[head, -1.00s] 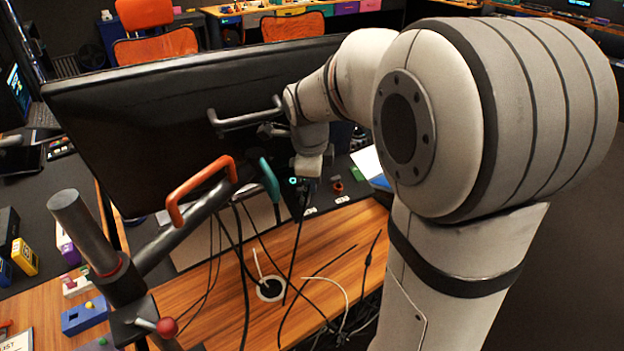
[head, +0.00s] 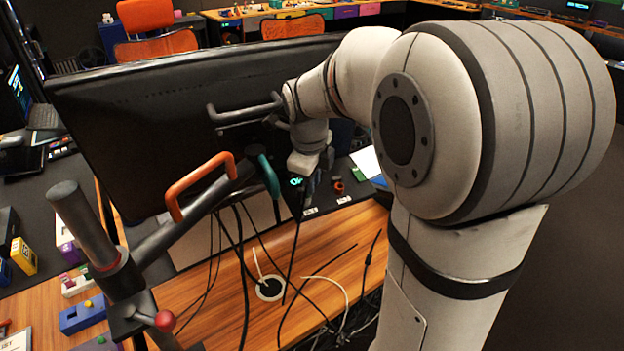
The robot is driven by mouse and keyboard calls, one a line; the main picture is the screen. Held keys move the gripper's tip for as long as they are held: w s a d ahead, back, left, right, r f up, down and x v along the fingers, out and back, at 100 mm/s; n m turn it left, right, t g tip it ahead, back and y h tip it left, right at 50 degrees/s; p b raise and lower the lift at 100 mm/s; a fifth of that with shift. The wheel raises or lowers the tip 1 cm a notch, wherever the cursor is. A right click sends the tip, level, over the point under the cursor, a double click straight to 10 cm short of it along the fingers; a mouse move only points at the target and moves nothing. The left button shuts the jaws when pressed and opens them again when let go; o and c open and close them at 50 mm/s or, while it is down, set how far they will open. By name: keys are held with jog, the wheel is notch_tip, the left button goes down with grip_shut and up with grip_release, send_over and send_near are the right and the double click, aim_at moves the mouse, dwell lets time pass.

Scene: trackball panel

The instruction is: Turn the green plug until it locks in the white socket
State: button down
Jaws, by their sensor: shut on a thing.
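My gripper (head: 307,188) is small and dark in the head view, below the white wrist, behind the big monitor's right part and low over the dark far bench. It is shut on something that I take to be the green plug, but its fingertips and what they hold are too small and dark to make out. A small bright teal spot shows at its left side; I cannot tell if this is part of the plug. I cannot make out the white socket, nor how the plug sits in it.
A large black monitor (head: 150,130) stands left of my gripper, with orange (head: 190,185) and teal (head: 268,177) handles on its stand. Loose cables cross the wooden desk (head: 210,300) around a grommet (head: 269,289). A small red-orange object (head: 338,187) lies right of my gripper.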

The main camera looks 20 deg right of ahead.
jog(key=shift+w+r, duration=0.2)
jog(key=shift+w, duration=0.1)
jog(key=c, duration=1.3)
grip_release()
jog(key=shift+w+d+f, duration=0.1)
jog(key=shift+w, duration=0.05)
